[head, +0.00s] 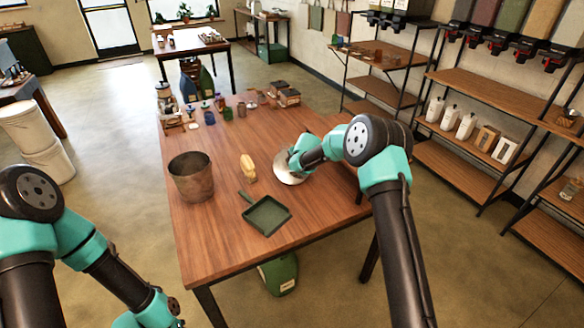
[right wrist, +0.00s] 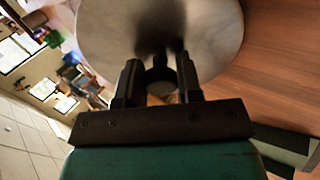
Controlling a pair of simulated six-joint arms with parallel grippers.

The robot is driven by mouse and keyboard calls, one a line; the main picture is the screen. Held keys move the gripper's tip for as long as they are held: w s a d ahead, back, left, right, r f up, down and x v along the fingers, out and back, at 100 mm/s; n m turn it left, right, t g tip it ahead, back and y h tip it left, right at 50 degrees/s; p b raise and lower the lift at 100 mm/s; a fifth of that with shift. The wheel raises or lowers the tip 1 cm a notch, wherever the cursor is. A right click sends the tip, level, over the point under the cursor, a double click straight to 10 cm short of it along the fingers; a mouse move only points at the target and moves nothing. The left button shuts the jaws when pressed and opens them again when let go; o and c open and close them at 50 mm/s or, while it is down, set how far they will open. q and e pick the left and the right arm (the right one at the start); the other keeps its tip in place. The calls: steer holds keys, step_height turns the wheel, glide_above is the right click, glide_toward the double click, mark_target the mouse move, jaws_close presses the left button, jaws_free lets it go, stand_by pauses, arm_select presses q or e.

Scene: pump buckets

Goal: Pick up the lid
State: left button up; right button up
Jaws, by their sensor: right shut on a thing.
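The lid (head: 287,174) is a round, pale metal disc at the right side of the wooden table, partly hidden behind my right gripper (head: 298,163). In the right wrist view the lid (right wrist: 215,35) fills the upper middle, with its dark knob (right wrist: 160,80) between the two fingers. My right gripper (right wrist: 157,85) is shut on that knob. Whether the lid touches the table I cannot tell. A rusty metal bucket (head: 191,178) stands upright at the table's left side. My left arm is at the lower left, off the table; its gripper's fingers do not show clearly.
A green square dustpan (head: 266,215) lies near the table's front, and a yellow brush-like object (head: 248,168) lies between bucket and lid. Several small jars and boxes crowd the far end of the wooden table (head: 225,245). Shelves stand at the right.

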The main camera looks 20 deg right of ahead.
steer(key=shift+r, duration=0.2)
steer(key=shift+r, duration=1.6)
steer(key=shift+s, duration=0.1)
steer(key=shift+s, duration=0.3)
steer(key=s+a, duration=0.2)
steer(key=s, duration=0.5)
steer(key=s+a+r, duration=0.1)
steer(key=s+a, duration=0.1)
steer(key=s, duration=0.5)
steer(key=shift+s+a+r, duration=0.2)
steer(key=shift+s+a, duration=0.05)
steer(key=shift+s, duration=0.05)
steer(key=shift+w, duration=0.1)
